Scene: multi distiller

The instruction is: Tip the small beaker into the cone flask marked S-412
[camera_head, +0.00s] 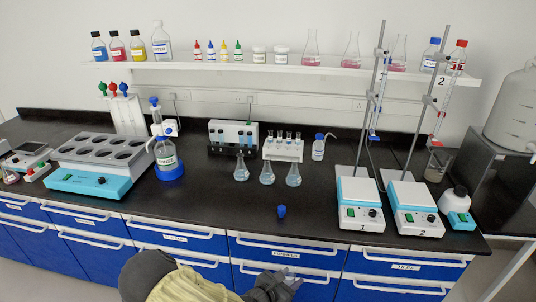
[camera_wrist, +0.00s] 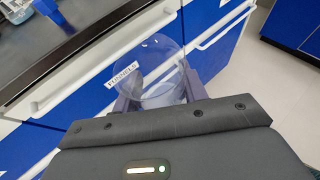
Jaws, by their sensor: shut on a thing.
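My gripper (camera_head: 276,285) is in front of the blue drawers, low and off the bench edge. In the wrist view its two fingers (camera_wrist: 160,95) are shut on a clear glass beaker (camera_wrist: 162,62), whose wide round rim faces the camera; I cannot tell whether it holds liquid. Three cone flasks with pale bluish contents stand in a row on the bench: a left one (camera_head: 242,171), a middle one (camera_head: 267,174) and a right one (camera_head: 293,175). Their marks are too small to read, so I cannot tell which is S-412.
A blue cap-like object (camera_head: 281,211) stands on the bench in front of the flasks. A tube rack (camera_head: 283,151) and a wash bottle (camera_head: 318,148) stand behind them. Hotplates with tall stands (camera_head: 361,205) are on the right. The bench left of the blue object is clear.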

